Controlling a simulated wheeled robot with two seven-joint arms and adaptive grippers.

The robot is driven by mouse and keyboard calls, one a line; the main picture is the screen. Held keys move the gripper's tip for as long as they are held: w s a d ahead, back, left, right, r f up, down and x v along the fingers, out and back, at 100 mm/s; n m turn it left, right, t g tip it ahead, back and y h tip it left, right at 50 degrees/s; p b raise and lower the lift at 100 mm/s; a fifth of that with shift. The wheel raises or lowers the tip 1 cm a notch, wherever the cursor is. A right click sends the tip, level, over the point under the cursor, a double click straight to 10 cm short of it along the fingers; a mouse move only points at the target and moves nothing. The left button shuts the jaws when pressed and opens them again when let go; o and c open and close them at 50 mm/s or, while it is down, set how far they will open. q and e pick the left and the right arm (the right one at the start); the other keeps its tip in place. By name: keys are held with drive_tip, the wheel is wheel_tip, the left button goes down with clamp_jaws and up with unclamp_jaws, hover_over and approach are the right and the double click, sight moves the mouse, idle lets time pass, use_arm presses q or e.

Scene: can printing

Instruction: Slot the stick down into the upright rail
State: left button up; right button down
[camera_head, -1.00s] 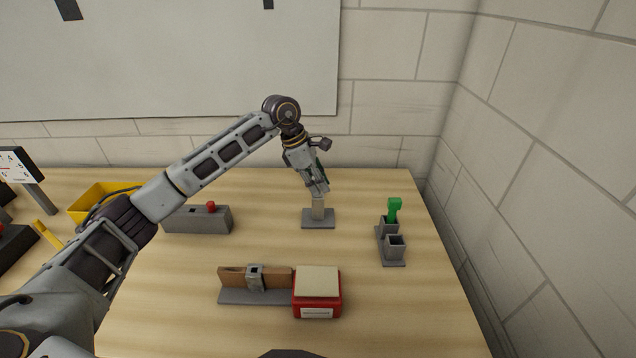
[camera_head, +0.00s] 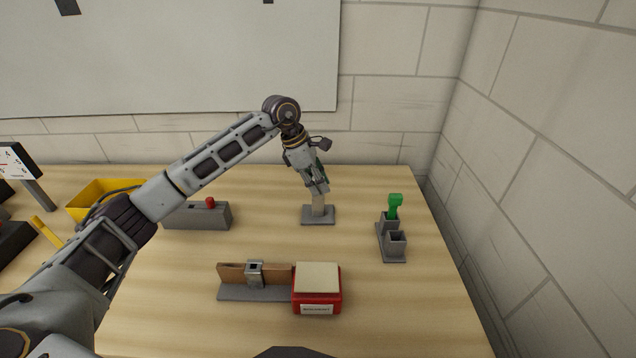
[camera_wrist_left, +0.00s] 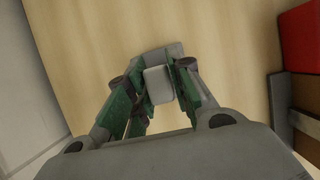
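A pale upright stick (camera_head: 318,207) shows below my left gripper (camera_head: 318,190), directly over a small grey base (camera_head: 318,217). In the left wrist view the pale block-like top of the stick (camera_wrist_left: 159,85) sits between the green-padded fingers of my left gripper (camera_wrist_left: 161,92), which lie close against its two sides. The grey base also shows beyond it there (camera_wrist_left: 168,50). The fingers hide the upper part of the stick, and I cannot tell how deep its lower end sits or make out a separate rail. My right gripper is not in view.
A grey holder (camera_head: 392,257) with a green piece (camera_head: 395,204) stands to the right. A red box (camera_head: 317,302) and a brown-and-grey fixture (camera_head: 250,293) are in front. A grey box with a red button (camera_head: 197,216) and a yellow bin (camera_head: 90,197) are left.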

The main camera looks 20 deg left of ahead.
use_arm(q)
drive_tip(key=o, duration=0.3)
drive_tip(key=shift+v, duration=6)
